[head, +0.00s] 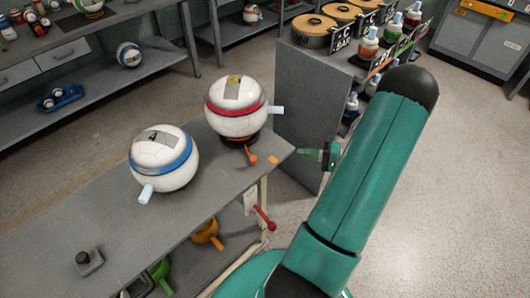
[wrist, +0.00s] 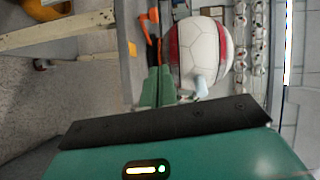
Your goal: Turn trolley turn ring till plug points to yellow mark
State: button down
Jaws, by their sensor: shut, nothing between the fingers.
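A white ball with a red band (head: 236,108) sits on a dark turn ring (head: 238,141) at the right end of the grey trolley top (head: 85,215). Its pale plug (head: 277,110) points right. An orange-red handle (head: 252,159) sticks out from the ring toward the front. A small yellow mark (head: 273,160) lies on the trolley top near its right corner, just right of the handle. My gripper (head: 303,152) is shut and empty, just off the trolley's right end. In the wrist view, the ball (wrist: 205,52), plug (wrist: 200,86) and handle (wrist: 152,40) show beyond my green fingers (wrist: 158,90).
A second white ball with a blue band (head: 163,158) stands left on the trolley, its plug toward the front. A red-knobbed lever (head: 265,217) hangs at the trolley's side. A grey cabinet (head: 310,120) stands close behind. Floor at right is clear.

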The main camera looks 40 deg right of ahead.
jog(key=x, duration=0.3)
jog(key=s+a+x, duration=0.1)
jog(key=x, duration=0.3)
jog(key=a+x, duration=0.1)
jog(key=x, duration=0.3)
jog(key=shift+a+f, duration=0.15)
jog(key=shift+w+a+f, duration=0.1)
jog(key=shift+a, duration=0.3)
